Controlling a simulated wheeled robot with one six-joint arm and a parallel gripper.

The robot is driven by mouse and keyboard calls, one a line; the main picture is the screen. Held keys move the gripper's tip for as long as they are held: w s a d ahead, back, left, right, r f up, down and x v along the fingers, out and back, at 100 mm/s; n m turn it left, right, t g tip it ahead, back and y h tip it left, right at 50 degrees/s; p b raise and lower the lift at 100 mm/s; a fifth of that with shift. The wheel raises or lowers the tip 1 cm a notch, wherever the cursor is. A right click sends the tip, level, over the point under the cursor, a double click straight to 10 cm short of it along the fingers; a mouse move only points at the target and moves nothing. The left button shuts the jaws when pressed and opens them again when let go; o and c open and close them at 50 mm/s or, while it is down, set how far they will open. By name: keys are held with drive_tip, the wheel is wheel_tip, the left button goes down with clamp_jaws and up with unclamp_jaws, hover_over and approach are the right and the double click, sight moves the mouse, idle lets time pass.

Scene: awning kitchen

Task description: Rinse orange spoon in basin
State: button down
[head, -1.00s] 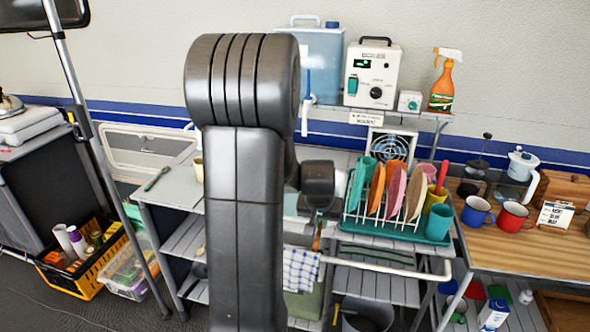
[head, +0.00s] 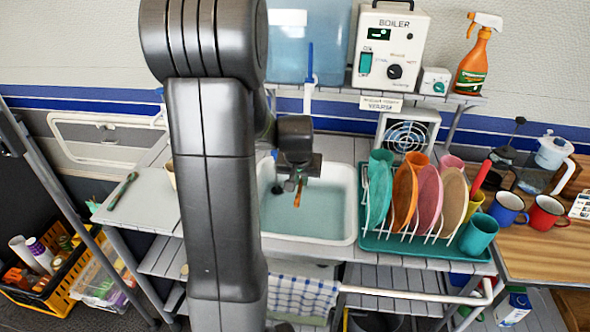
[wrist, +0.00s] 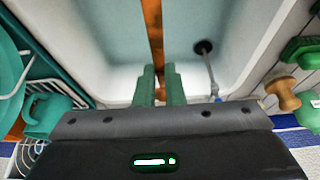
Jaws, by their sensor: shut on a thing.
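The orange spoon (head: 298,194) hangs below my gripper (head: 294,182), which is shut on it above the basin. In the wrist view the green fingertips of my gripper (wrist: 155,88) close on the spoon (wrist: 153,35), and its far end runs out of the picture. The basin (head: 352,205) is a white sink with bluish water or a bluish floor. In the wrist view the basin (wrist: 105,45) shows a dark round drain on the right. I cannot tell whether the spoon touches the water.
A green dish rack (head: 420,245) with several plates and cups stands right of the basin. A tap (head: 309,95) and a boiler (head: 388,50) are behind it. A drainboard with a green brush (head: 126,185) lies left. A checked towel (head: 295,296) hangs in front.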

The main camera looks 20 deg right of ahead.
sight(301, 185)
drive_tip(key=shift+s+f+b, duration=0.2)
drive_tip(key=shift+f+b, duration=0.25)
drive_tip(key=shift+f, duration=0.3)
drive_tip(key=shift+f+b, duration=4.15)
drive_tip(key=shift+f, duration=1.95)
drive_tip(key=shift+r+p, duration=4.45)
drive_tip(key=shift+r, duration=2.05)
drive_tip(key=shift+r+p, duration=1.3)
drive_tip(key=shift+r, duration=0.7)
